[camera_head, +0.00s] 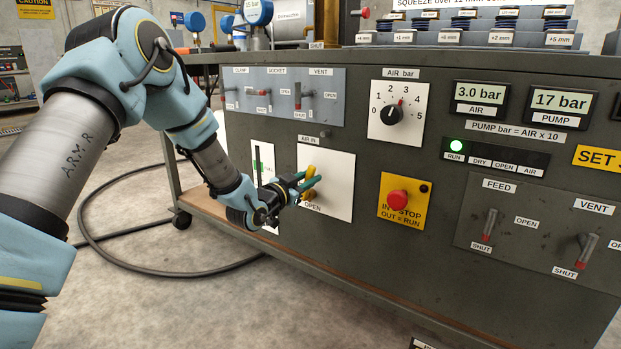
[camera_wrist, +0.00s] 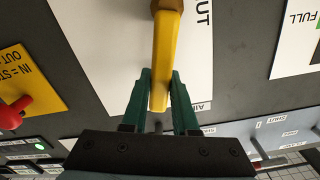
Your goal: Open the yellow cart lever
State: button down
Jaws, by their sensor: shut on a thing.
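The yellow cart lever (camera_head: 311,170) is on a white plate (camera_head: 340,185) on the cart's front, under an "AIR IN" label. An "OPEN" label shows at the plate's lower edge. In the wrist view the lever (camera_wrist: 163,50) runs from its pivot at the top edge down between my green fingers, with part of the word "SHUT" to its right. My gripper (camera_head: 307,184) is shut on the lever, one finger on each side near its free end; it also shows in the wrist view (camera_wrist: 159,90). My fingers hide part of the lever in the head view.
A red stop button (camera_head: 397,199) on a yellow plate sits to the right. A grey panel with several small levers (camera_head: 284,95) is above. A pressure dial (camera_head: 393,114) is at upper right. A black hose (camera_head: 95,225) lies on the floor at left.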

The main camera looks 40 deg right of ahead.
jog(key=shift+f, duration=0.1)
jog(key=c, duration=0.7)
grip_release()
jog(key=p+v, duration=0.2)
jog(key=v, duration=0.8)
jog(key=shift+a, duration=0.4)
